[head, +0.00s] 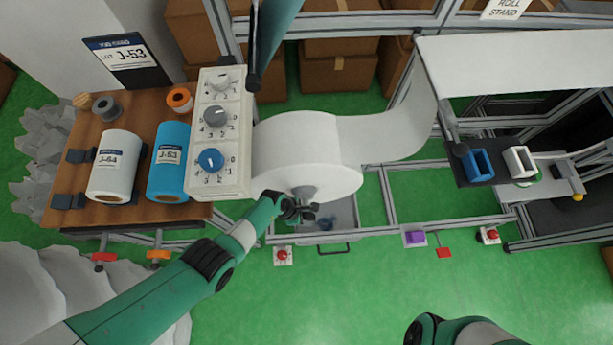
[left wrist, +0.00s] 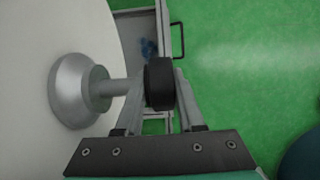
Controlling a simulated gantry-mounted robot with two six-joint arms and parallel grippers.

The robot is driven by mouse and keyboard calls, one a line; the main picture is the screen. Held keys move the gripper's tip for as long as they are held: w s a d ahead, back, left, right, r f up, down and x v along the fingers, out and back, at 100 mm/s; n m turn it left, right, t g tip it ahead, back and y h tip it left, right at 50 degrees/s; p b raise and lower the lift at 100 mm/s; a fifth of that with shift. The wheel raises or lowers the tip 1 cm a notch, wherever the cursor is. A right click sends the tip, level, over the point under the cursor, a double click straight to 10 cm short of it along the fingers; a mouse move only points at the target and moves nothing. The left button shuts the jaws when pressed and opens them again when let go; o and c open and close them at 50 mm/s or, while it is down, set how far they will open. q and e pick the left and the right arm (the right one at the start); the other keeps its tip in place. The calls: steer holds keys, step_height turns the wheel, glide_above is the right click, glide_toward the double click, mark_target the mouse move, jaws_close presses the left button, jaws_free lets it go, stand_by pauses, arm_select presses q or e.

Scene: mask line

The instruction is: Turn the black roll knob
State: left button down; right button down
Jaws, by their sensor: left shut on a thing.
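The black roll knob (left wrist: 159,84) shows in the left wrist view at the end of a grey shaft, beside a silver hub (left wrist: 72,90) on the face of the white roll (left wrist: 30,50). My left gripper (left wrist: 160,98) is shut on the knob, one finger on each side. In the head view my left gripper (head: 298,210) is at the lower front of the white roll (head: 300,150), and the knob is hard to make out there. My right arm shows only in part at the bottom edge; its gripper is out of the picture.
A panel with several dials (head: 222,105) stands left of the roll. A wooden board (head: 75,195) holds a white roll and a blue roll. A drawer (head: 345,215) lies below my left gripper.

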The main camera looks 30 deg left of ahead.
arm_select(q)
steer(key=shift+s+f, duration=0.1)
steer(key=shift+a+f+t+h+b, duration=0.1)
steer(key=shift+f+t+h+b, duration=0.1)
steer(key=shift+t+h+b, duration=0.75)
steer(key=t+h+b, duration=0.1)
steer(key=h+b, duration=0.1)
steer(key=b, duration=0.1)
steer(key=shift+f+h, duration=0.1)
steer(key=shift+h, duration=0.15)
steer(key=shift+s+t+h+b, duration=0.1)
steer(key=shift+t+h+b, duration=0.25)
steer(key=shift+b, duration=0.55)
steer(key=shift+r+h+b, duration=0.2)
steer(key=shift+h+b, duration=0.15)
steer(key=shift+b, duration=0.05)
steer(key=c, duration=0.6)
jaws_free()
steer(key=shift+r, duration=0.1)
